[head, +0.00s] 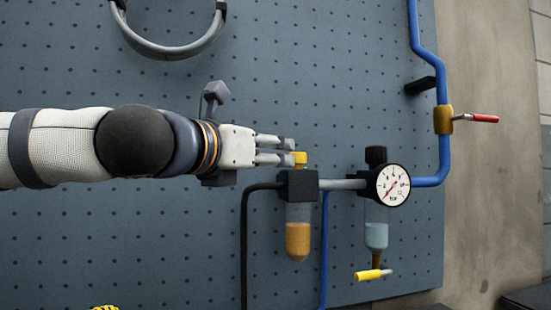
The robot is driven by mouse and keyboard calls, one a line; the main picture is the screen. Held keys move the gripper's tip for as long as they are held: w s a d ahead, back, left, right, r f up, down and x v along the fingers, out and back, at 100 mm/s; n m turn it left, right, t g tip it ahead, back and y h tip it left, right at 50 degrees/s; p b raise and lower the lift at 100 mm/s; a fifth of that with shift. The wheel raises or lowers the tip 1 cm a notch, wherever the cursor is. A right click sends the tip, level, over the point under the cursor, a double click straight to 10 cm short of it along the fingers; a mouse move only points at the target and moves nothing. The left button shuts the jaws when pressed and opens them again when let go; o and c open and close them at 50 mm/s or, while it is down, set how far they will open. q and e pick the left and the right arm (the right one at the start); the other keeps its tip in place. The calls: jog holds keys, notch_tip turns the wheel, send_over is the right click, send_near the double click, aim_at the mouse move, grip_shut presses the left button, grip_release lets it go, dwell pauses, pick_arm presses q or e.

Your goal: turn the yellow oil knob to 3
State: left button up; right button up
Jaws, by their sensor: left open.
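The yellow oil knob (300,158) sits on top of the black lubricator block (299,186), above a clear bowl (298,240) with amber oil in it. My left gripper (290,150) comes in from the left, its fingers pointing right. Its fingertips are right at the knob's left side and partly overlap it in the view. The jaws are open; I cannot tell whether they touch the knob. No number or scale on the knob can be read. My right gripper is not in view.
A round gauge (393,185) and a second bowl (376,232) with a yellow-handled drain valve (372,274) are to the right. A blue pipe (443,150) carries a red-handled brass valve (444,120). A grey hose loop (165,50) hangs above on the pegboard (300,60).

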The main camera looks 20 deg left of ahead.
aim_at(295, 155)
pick_arm(q)
jog(key=w+d, duration=0.1)
jog(key=w, duration=0.6)
jog(key=w+d, duration=0.1)
jog(key=w, duration=0.3)
jog(key=shift+d, duration=0.3)
grip_shut()
